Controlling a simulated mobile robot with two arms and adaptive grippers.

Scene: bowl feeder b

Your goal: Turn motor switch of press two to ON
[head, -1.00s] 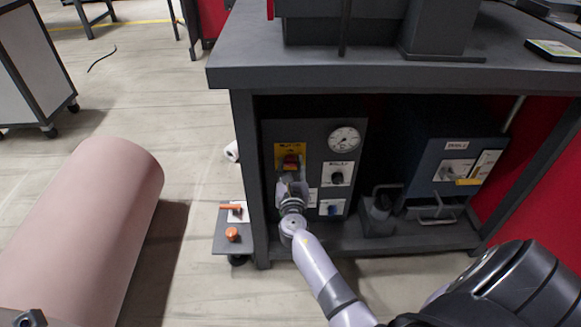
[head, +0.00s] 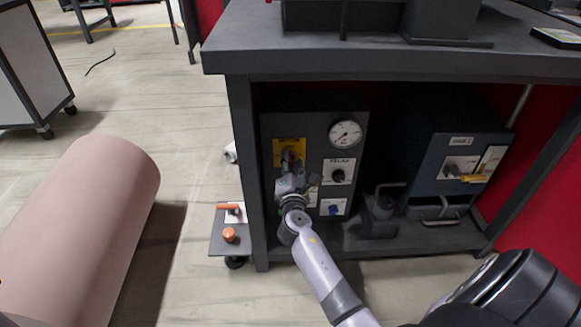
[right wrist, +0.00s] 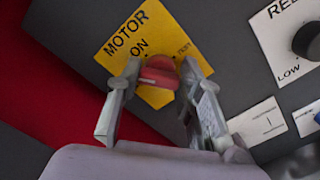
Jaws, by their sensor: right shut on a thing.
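The motor switch is a red knob (right wrist: 157,72) on a yellow plate (right wrist: 135,40) reading MOTOR and ON. In the head view the yellow plate (head: 289,147) is at the upper left of the dark grey panel (head: 312,120) under the bench. My right gripper (right wrist: 160,68) is shut on the red knob, one finger on each side. The ON label is just above and left of the knob; I cannot tell for sure which mark the knob points to. In the head view the gripper (head: 290,160) partly hides the knob. My left gripper is not in view.
The panel also has a round gauge (head: 345,134), a black knob (head: 338,175) and a blue switch (head: 334,210). A blue-grey box (head: 425,165) stands to the right. The bench top (head: 300,58) overhangs, and a bench leg (head: 246,170) is close on the left.

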